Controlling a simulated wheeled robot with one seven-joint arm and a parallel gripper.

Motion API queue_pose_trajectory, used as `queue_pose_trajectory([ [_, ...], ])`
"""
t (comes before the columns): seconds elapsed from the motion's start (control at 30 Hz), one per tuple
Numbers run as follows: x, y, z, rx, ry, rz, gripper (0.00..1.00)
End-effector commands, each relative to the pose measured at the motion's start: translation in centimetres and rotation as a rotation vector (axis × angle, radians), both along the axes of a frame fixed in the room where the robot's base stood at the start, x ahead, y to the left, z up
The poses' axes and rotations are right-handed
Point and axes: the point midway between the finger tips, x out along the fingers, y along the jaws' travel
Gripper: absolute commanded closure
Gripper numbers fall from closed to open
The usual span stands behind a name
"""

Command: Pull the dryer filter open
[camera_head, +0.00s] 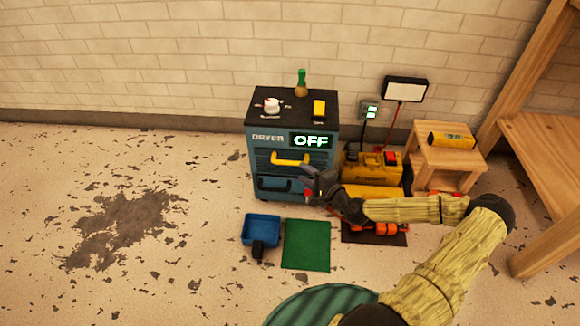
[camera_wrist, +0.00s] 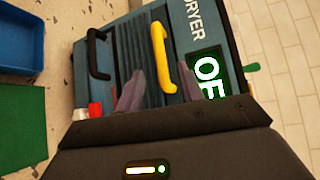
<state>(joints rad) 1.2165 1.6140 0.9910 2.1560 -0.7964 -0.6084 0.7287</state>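The dryer (camera_head: 292,140) is a blue-grey cabinet with a black top and a lit "OFF" display (camera_head: 311,140). A yellow handle (camera_head: 290,159) is on its front below the lettering, beside dark slats; it also shows in the wrist view (camera_wrist: 160,55). A black handle (camera_wrist: 97,55) is on the lower front panel. My gripper (camera_head: 312,178) is in front of the dryer's right side. In the wrist view its two fingers (camera_wrist: 158,88) are apart, with the yellow handle ahead between their tips. Nothing is held, and contact cannot be seen.
A white knob (camera_head: 272,105), a yellow block (camera_head: 319,108) and a green-necked bottle (camera_head: 301,84) are on the dryer's top. A blue bin (camera_head: 262,228) and green mat (camera_head: 306,245) lie in front. Yellow equipment (camera_head: 372,170) and a wooden stool (camera_head: 447,158) stand right. Floor left is open.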

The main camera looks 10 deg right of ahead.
Motion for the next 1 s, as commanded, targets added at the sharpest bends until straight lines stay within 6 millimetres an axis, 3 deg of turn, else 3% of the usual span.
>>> queue_pose_trajectory([
  [0.4, 6.1, 3.3, -1.4, -0.002, -0.001, 0.001, 0.62],
  [0.8, 7.1, 3.7, -1.2, 0.0, -0.001, 0.0, 0.62],
  [0.83, 7.1, 3.7, -1.2, 0.0, -0.001, 0.0, 0.64],
  [1.0, 7.1, 3.7, -1.2, 0.0, -0.001, 0.0, 0.98],
])
